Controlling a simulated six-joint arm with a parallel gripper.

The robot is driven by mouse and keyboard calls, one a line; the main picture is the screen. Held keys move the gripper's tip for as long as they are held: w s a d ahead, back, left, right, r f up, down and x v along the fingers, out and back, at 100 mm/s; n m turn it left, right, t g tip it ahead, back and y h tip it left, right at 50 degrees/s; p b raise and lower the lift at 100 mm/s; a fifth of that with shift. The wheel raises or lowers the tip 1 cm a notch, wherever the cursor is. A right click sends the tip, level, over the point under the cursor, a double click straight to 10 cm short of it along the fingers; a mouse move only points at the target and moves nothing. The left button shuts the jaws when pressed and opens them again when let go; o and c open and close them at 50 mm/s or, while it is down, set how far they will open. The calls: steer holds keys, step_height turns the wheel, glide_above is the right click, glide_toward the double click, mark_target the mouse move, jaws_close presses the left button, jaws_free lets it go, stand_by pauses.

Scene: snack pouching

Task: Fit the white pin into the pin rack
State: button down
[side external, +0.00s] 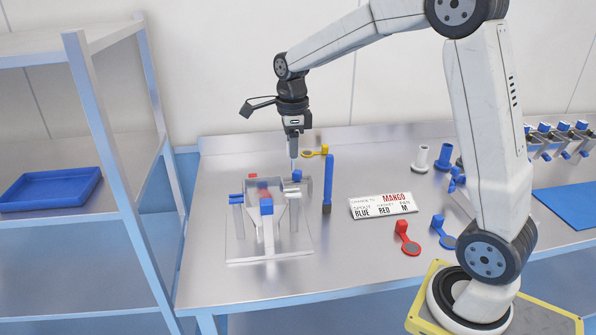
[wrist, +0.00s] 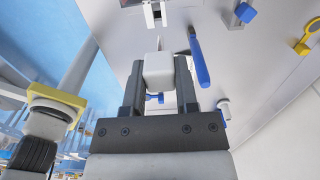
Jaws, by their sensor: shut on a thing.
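My gripper (wrist: 159,85) is shut on the white pin (wrist: 158,70), whose pale block-like end shows between the two dark fingers in the wrist view. In the side view my gripper (side external: 293,140) points down above the back right of a metal fixture (side external: 270,250), and a thin pale length of the pin (side external: 293,153) shows below it. The pin looks upright and its lower end seems apart from the fixture, near a blue-topped part (side external: 297,175). I cannot tell for sure which part is the pin rack.
A sign (side external: 383,205) reading MANGO, red (side external: 407,240) and blue (side external: 442,233) tags, and white (side external: 422,159) and blue (side external: 444,157) flanged cylinders are further right. A shelf with a blue tray (side external: 50,189) stands left.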

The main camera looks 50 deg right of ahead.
steer(key=w+d+f, duration=0.4)
steer(key=w, duration=0.2)
steer(key=w+d+f, duration=0.4)
steer(key=w+d, duration=0.1)
steer(key=w, duration=0.2)
steer(key=shift+w+d, duration=0.15)
steer(key=shift+w, duration=0.05)
steer(key=shift+f, duration=0.2)
steer(key=shift+f, duration=1.9)
steer(key=shift+f, duration=2.7)
stand_by(0.7)
steer(key=shift+c, duration=1.5)
jaws_free()
